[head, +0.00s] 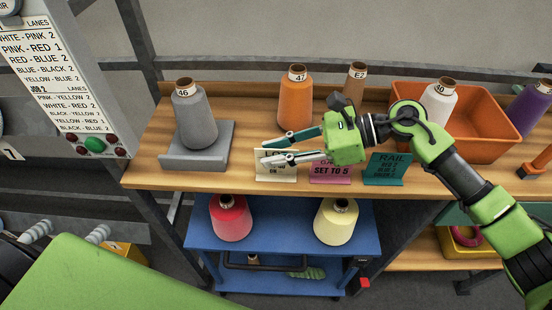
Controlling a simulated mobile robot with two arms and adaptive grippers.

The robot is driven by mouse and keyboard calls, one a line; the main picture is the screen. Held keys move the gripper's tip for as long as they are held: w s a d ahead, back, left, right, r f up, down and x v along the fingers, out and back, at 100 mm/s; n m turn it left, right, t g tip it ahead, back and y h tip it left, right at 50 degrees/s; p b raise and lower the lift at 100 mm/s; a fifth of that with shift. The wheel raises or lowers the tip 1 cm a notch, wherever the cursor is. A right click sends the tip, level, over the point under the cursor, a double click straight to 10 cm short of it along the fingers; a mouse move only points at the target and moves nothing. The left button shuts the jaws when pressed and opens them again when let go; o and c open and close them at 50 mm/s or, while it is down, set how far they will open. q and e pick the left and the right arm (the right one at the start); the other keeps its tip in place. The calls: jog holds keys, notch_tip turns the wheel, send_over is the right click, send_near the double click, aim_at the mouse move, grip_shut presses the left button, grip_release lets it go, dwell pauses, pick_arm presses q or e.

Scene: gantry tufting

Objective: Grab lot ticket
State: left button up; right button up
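The lot ticket looks to be the small cream card (274,174) standing near the front edge of the wooden shelf, left of a pink card. Its upper part is partly covered by my gripper, so most of its print is hidden. My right gripper (266,151) reaches in from the right with its fingers pointing left. The two fingers are apart, at the top of the cream card. I cannot tell whether they touch it or whether its edge is between them. My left gripper is not in view.
A pink card (330,172) and a teal card (387,169) stand to the right. A grey cone (194,118) on a grey stand (197,157) is left. Orange (295,102) and brown (355,84) cones stand behind. An orange bin (483,147) is right. A blue cart (283,240) is below.

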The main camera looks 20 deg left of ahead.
grip_shut()
dwell(0.3)
